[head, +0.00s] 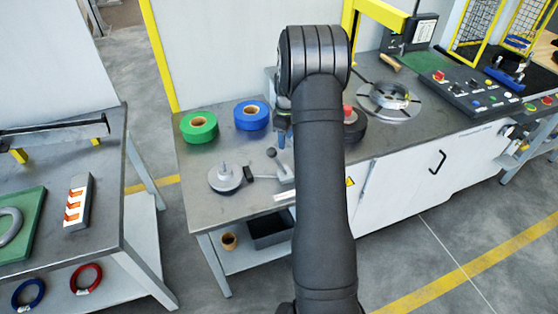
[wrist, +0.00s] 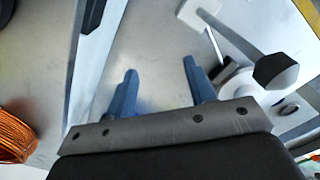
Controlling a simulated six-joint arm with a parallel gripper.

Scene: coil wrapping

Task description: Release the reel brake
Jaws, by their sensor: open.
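The reel stand (head: 225,176), a grey disc with an upright spindle, is on the bench left of my arm. Beside it is a brake lever with a dark ball knob (head: 271,152) on a thin rod. In the wrist view a dark knob (wrist: 275,70) on a pale rod shows to the right of my fingers, apart from them. My gripper (wrist: 160,70) is open with nothing between its blue fingers. In the head view my gripper (head: 283,139) is just above and right of the lever knob, partly hidden by my arm.
A green tape roll (head: 199,127) and a blue tape roll (head: 252,115) sit behind the reel stand. A round turntable (head: 389,101) and a button panel (head: 490,94) are to the right. An orange coil (wrist: 14,133) shows at left in the wrist view.

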